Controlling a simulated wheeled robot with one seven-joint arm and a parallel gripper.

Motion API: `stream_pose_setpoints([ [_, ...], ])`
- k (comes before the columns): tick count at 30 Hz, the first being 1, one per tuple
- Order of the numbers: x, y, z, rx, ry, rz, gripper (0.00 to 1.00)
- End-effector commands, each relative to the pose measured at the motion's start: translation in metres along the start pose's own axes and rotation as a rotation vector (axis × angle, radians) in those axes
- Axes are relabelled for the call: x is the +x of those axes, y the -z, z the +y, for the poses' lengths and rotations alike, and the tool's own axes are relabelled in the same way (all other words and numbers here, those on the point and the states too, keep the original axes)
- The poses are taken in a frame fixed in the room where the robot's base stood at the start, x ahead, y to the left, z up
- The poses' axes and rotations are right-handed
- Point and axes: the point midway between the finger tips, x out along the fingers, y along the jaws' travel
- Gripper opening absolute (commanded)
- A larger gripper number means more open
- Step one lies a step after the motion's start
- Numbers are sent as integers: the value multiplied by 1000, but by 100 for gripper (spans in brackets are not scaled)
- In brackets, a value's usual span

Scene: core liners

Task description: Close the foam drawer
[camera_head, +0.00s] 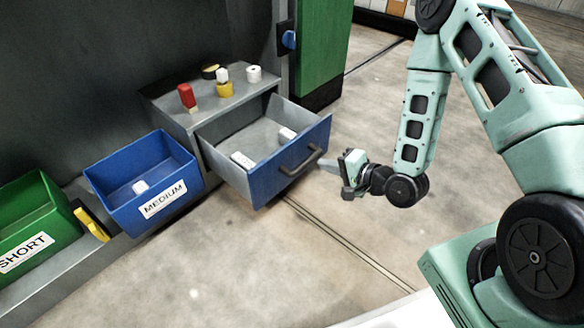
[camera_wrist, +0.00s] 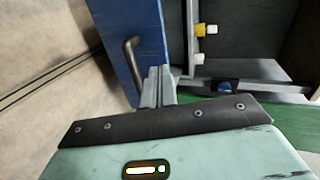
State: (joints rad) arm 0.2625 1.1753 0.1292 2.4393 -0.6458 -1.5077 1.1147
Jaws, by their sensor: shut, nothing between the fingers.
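The foam drawer (camera_head: 221,145) is pulled open from a grey cabinet. It has a blue front (camera_head: 266,186) with a dark bar handle (camera_head: 301,160), and whitish blocks lie inside it. In the wrist view the blue front (camera_wrist: 123,45) and handle (camera_wrist: 131,55) show just beyond my fingers. My gripper (camera_head: 328,165) is at the right end of the drawer front, close to the handle. Its fingers are together and empty in the wrist view (camera_wrist: 158,82). I cannot tell whether they touch the front.
Red, yellow and white small items (camera_head: 225,89) stand on the cabinet top. A blue MEDIUM bin (camera_head: 120,200) and a green SHORT bin (camera_head: 30,235) are at left. A green panel (camera_head: 325,45) stands behind. The floor (camera_head: 350,235) in front is clear.

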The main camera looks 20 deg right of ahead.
Motion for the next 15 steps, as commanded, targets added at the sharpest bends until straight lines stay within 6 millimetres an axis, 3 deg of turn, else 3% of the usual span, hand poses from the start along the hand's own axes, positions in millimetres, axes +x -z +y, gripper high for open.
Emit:
stream_pose_setpoints([
  [1,2,1,13,24,14,8,0],
  [8,5,4,19,64,49,22,0],
  [15,44,4,19,59,50,20,0],
])
